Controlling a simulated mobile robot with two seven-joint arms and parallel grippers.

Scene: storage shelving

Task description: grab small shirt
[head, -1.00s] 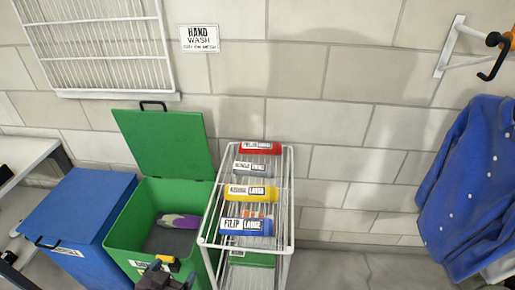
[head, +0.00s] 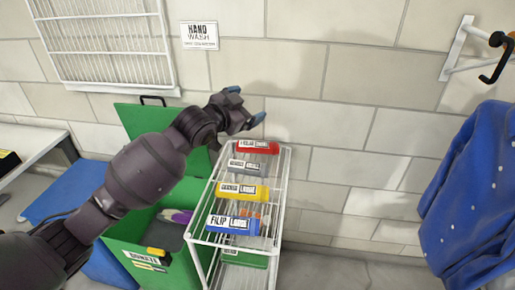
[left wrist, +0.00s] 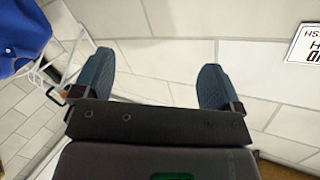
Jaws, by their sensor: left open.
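A blue garment with small light dots (head: 468,205) hangs at the right edge of the head view, partly cut off. A blue cloth (left wrist: 20,32) also shows at the upper left of the left wrist view. I cannot read a size on it or tell whether it is the small shirt. My left gripper (head: 247,105) is open and empty, raised in front of the wall above the back of the wire rack, well left of the garment. Its two spread fingers (left wrist: 155,78) have only wall between them. My right gripper is not in view.
A white wire rack (head: 287,185) holds red, grey, yellow and blue labelled items. A green bin (head: 160,125) with raised lid and a blue bin (head: 60,190) stand to its left. A wall bracket with a black hook (head: 497,60) is above the garment. Floor right of the rack is clear.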

